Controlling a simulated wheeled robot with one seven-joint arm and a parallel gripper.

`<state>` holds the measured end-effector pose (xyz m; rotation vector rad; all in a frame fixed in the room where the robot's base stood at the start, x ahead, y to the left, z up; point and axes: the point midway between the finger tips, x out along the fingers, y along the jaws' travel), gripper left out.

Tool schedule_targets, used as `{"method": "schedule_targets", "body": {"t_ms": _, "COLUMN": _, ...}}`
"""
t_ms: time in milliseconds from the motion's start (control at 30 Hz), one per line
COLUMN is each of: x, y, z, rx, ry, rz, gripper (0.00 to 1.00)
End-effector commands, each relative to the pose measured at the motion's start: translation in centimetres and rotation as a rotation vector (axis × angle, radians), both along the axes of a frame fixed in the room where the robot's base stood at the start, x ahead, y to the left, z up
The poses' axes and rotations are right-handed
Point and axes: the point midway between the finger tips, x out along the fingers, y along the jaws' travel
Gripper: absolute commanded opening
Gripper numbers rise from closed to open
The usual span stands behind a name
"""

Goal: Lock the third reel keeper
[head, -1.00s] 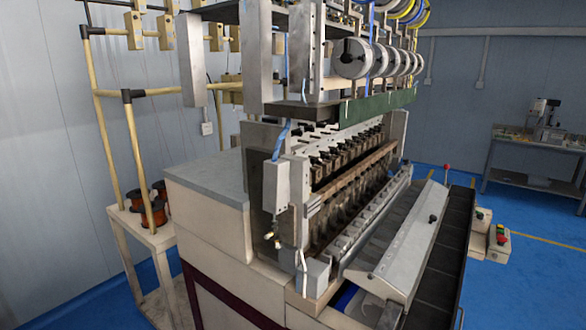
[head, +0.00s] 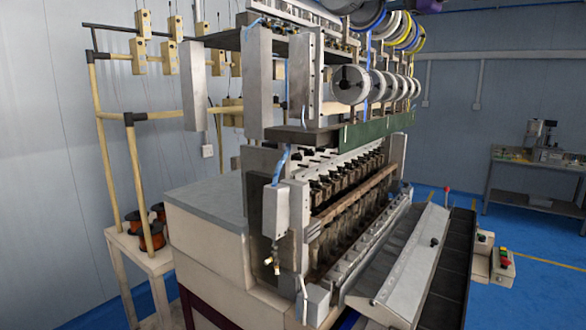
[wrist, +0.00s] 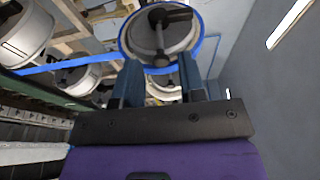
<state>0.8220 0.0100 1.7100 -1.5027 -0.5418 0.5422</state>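A row of grey reels (head: 350,85) with dark keepers on their faces runs along the winder. Above it are larger reels with blue and yellow rims (head: 404,28). In the wrist view, a blue-rimmed reel (wrist: 135,38) is straight ahead, with a black keeper (wrist: 160,30) across its hub. I cannot tell which reel is third or whether this keeper is locked. My gripper (wrist: 158,72) is open and empty, its fingers below the keeper in the picture and apart from it.
Another grey reel (wrist: 25,35) is at the left in the wrist view, with a blue strip running beside it. A green panel (head: 375,128) lies under the lower reels. The wall side at the right of the wrist view looks free.

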Motion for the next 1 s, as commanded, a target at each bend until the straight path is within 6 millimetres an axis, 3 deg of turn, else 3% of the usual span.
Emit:
{"method": "schedule_targets", "body": {"t_ms": 700, "x": -3.9, "y": -3.1, "z": 0.0, "rx": 0.001, "ry": 0.0, "rz": -0.002, "gripper": 0.37}}
{"method": "schedule_targets", "body": {"t_ms": 1000, "x": -4.4, "y": -3.5, "z": 0.0, "rx": 0.001, "ry": 0.0, "rz": 0.0, "gripper": 0.37}}
